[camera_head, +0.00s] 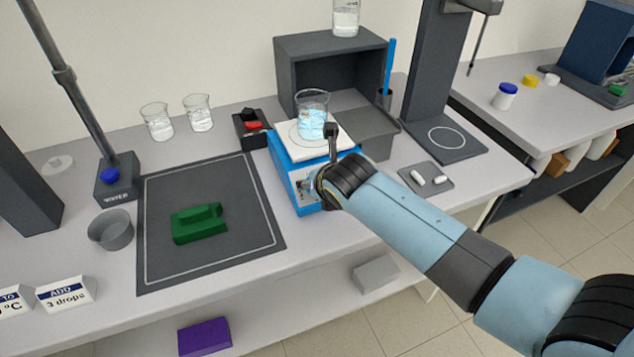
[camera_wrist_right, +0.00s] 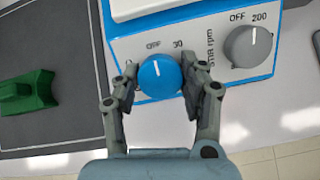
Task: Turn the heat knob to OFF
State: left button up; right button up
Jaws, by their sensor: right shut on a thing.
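The hot plate (camera_head: 292,182) is a blue box with a white top, standing on the bench; its front panel (camera_wrist_right: 205,70) shows in the right wrist view. The heat knob (camera_wrist_right: 160,77) is blue with a short white mark. My right gripper (camera_wrist_right: 159,80) is shut on the heat knob, one finger on each side. In the head view my right gripper (camera_head: 318,182) largely hides the knobs. My left gripper is not in view.
A grey stir knob (camera_wrist_right: 247,45) sits right of the heat knob, close to the right finger. A beaker of bluish liquid (camera_head: 312,118) stands on the hot plate. A green block (camera_head: 199,223) lies on the dark mat (camera_head: 165,270) at left. A small tray (camera_head: 425,178) is at right.

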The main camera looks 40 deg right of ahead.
dwell(0.5)
jog(key=o, duration=1.2)
jog(key=v, duration=1.2)
